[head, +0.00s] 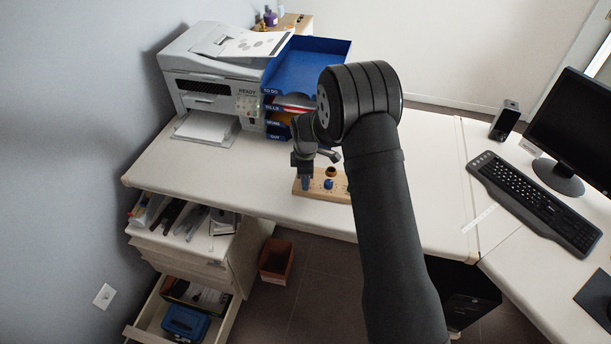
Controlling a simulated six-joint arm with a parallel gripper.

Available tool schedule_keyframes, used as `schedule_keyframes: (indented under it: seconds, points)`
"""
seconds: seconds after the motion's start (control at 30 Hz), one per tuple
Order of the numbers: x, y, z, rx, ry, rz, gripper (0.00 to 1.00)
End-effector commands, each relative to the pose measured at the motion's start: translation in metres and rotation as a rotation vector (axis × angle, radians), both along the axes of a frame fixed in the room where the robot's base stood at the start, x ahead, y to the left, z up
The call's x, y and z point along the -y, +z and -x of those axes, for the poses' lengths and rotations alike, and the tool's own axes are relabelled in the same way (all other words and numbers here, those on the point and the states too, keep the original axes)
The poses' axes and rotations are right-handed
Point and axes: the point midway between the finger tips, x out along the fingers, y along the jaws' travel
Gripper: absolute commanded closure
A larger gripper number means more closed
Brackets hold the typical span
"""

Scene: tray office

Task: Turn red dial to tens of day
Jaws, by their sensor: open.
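A light wooden block (313,193) lies near the front edge of the desk, with a dark round hole or knob and a small blue knob (328,184) on top. Its right part is hidden behind my arm. I see no red dial; whether one is behind my arm I cannot tell. My gripper (316,162) is open above the left part of the block. A blue piece shows just under it, and I cannot tell whether they touch. No day or date display is readable.
A white printer (215,85) and a blue letter tray stack (310,65) stand at the back left. A keyboard (535,203), a monitor (575,125) and a small speaker (505,120) are at the right. Open drawers (185,235) hang below the left desk. The front-left desktop is clear.

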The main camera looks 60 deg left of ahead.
Motion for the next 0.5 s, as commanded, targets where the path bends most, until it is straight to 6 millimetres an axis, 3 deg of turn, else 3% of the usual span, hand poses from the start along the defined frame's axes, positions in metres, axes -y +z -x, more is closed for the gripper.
schedule_keyframes:
  seconds: [0.17,0.37,0.5]
  points:
    - [-0.0001,0.0002,0.0,0.0,0.0,0.0,0.54]
    - [0.0,0.0004,0.0001,0.0,0.0,0.0,0.93]
    - [0.0001,0.0004,0.0001,0.0,-0.002,0.0,0.97]
